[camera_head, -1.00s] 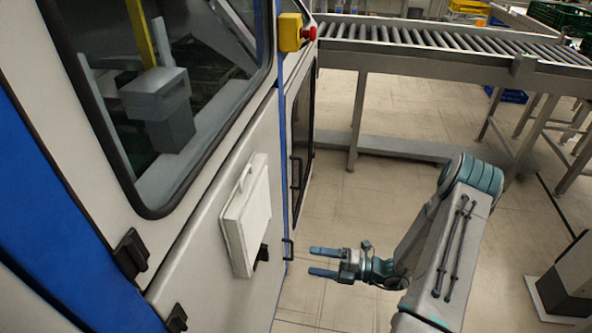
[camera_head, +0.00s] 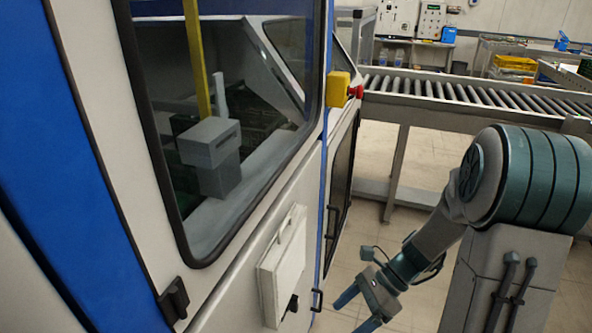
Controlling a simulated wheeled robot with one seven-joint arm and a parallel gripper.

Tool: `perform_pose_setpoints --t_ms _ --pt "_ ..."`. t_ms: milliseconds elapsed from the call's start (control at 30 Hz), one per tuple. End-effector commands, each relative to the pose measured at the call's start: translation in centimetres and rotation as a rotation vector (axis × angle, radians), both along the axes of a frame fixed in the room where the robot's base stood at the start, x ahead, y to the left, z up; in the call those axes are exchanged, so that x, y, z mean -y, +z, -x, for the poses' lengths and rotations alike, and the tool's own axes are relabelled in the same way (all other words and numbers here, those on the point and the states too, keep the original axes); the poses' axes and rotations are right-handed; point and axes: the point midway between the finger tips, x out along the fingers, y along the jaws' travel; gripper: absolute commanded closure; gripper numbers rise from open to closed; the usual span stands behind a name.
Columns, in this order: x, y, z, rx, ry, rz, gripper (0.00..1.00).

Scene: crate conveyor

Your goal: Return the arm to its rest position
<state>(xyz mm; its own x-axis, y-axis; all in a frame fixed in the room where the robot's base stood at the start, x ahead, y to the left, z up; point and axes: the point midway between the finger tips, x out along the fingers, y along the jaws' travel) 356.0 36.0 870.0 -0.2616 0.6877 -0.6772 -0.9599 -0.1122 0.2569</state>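My gripper (camera_head: 358,312) is low in the head view, right of the machine's lower panel. Its two teal fingers are spread apart and point down and to the left, with nothing between them. My arm (camera_head: 425,245) is bent, with its large teal joint raised at the right. A gap shows between my gripper and the machine's black handle (camera_head: 317,300).
A machine cabinet (camera_head: 85,150) with a window fills the left. A yellow box with a red button (camera_head: 343,90) sticks out from its corner. A white box (camera_head: 283,262) is on its side. A roller conveyor (camera_head: 470,95) runs behind my arm. Some floor (camera_head: 345,255) is clear.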

Motion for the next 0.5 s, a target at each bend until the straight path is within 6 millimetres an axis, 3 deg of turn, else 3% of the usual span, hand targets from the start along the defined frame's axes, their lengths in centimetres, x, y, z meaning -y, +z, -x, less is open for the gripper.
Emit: perform_pose_setpoints --t_ms 500 --pt "2.0 9.4 4.3 0.691 0.870 0.348 0.18"
